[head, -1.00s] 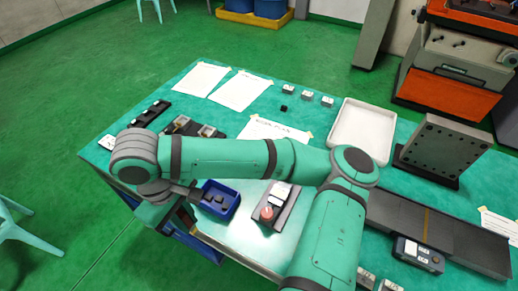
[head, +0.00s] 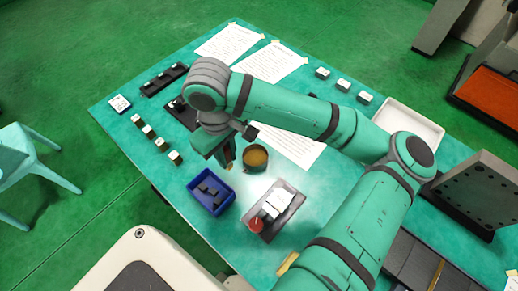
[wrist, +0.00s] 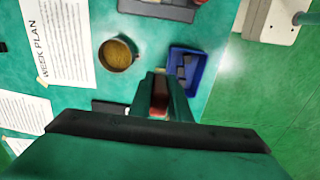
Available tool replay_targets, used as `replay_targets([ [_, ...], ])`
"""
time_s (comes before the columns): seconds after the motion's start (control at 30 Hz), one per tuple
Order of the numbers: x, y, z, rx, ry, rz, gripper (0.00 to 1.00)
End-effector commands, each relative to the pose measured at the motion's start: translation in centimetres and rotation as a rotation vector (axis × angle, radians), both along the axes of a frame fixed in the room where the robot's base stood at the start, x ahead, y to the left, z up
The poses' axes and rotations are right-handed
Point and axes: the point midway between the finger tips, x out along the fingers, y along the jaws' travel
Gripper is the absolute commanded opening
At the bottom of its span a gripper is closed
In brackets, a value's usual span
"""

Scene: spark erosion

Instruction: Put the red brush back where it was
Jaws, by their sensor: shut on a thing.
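My gripper (wrist: 158,97) points down over the table, shut on a narrow dark-red thing that I take for the red brush (wrist: 158,112). Only a small part of the brush shows between the fingers in the wrist view. In the head view my gripper (head: 228,158) is partly hidden by my own arm, just left of a round pot (head: 255,158) with a tan inside and above the blue bin (head: 222,205). The pot (wrist: 117,54) and the blue bin (wrist: 203,72) stand on either side of the fingers in the wrist view.
A grey block with a red knob (head: 255,225) lies right of the bin. Several small blocks (head: 147,131) stand in a row at the left. Papers (head: 228,43) lie at the back and a white tray (head: 410,122) stands at the right. Clear cloth lies left of the bin.

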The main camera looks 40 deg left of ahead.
Motion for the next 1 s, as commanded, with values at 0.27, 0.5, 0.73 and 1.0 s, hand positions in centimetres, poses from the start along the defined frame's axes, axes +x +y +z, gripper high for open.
replay_targets([
  [0.27, 6.0, -0.5, -2.7, -0.002, 0.001, -0.007, 0.00],
  [0.5, 9.4, -0.7, -6.3, -0.002, 0.001, -0.004, 0.00],
  [0.73, 10.8, -0.7, -8.0, 0.000, 0.001, -0.001, 0.00],
  [1.0, 11.6, -0.8, -11.0, -0.002, 0.000, 0.000, 0.00],
])
